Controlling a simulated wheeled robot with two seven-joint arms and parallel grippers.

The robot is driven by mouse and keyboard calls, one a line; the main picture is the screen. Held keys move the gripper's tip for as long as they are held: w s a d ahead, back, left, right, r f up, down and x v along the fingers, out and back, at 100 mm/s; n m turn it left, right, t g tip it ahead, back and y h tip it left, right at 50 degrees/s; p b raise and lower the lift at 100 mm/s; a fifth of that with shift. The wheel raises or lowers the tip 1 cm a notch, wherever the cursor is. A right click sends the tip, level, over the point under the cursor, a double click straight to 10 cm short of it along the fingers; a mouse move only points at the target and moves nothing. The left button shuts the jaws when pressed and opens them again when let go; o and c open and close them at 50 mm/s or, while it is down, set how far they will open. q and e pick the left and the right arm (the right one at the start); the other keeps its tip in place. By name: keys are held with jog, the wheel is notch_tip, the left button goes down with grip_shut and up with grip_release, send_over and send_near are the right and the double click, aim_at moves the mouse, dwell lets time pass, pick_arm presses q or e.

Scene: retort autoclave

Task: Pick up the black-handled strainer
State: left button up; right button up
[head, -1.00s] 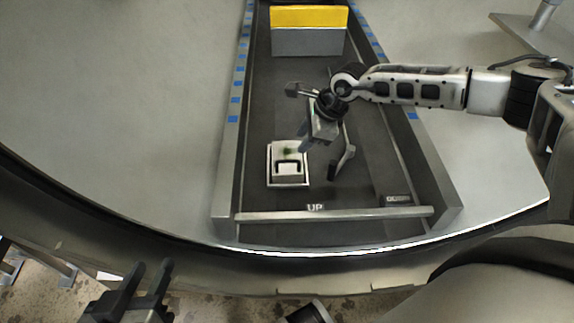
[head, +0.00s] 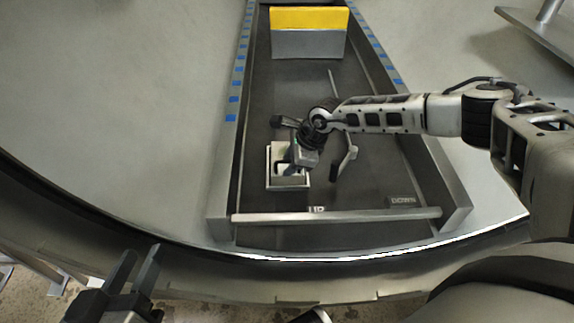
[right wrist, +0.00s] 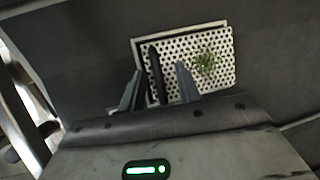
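The strainer is a pale perforated square with a black handle; its pale part (head: 279,153) shows in the head view, partly covered by my right gripper. In the right wrist view the perforated strainer (right wrist: 215,72) carries a small green patch, and its black handle (right wrist: 155,72) stands between my gripper fingers. My right gripper (right wrist: 158,85) is open there, one finger on each side of the handle; I cannot tell whether either touches it. In the head view my right gripper (head: 290,168) is over the strainer. My left gripper (head: 134,268) is open and empty, low at the left.
The strainer sits in the dark trough, whose metal front bar (head: 335,216) lies below it. A grey lever (head: 346,160) stands just right of my right gripper. A yellow-topped grey block (head: 309,35) is at the far end. The trough between is mostly clear.

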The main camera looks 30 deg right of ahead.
jog(key=shift+r, duration=0.1)
grip_shut()
dwell(1.2)
